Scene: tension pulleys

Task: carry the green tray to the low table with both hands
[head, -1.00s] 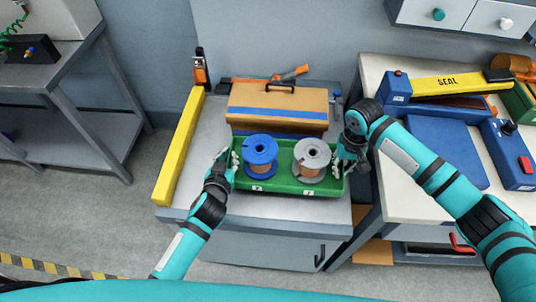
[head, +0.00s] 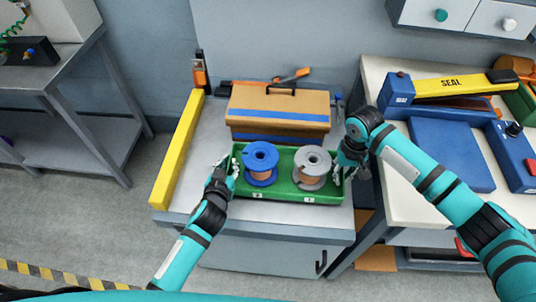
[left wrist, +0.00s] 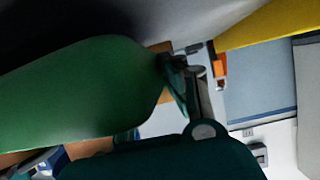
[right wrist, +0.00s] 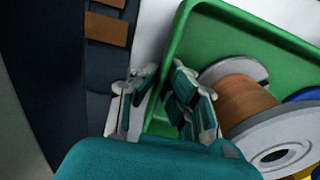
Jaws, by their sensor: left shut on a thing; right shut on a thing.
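The green tray (head: 285,195) is at the front of the grey cabinet top (head: 190,195); I cannot tell if it touches the top. It looks level and carries a blue spool (head: 261,165) and a grey spool (head: 312,168), both with copper-coloured winding. My left gripper (head: 229,167) is shut on the tray's left end. My right gripper (head: 346,168) is shut on its right end. The right wrist view shows the fingers (right wrist: 158,105) around the tray wall (right wrist: 178,45). In the left wrist view the tray (left wrist: 80,95) fills the left side. I cannot tell which surface is the low table.
A yellow bar (head: 178,150) runs along the cabinet's left edge. A white-topped bench (head: 385,85) with blue equipment is close on the right. A grey metal table (head: 60,75) stands left, with free floor before it.

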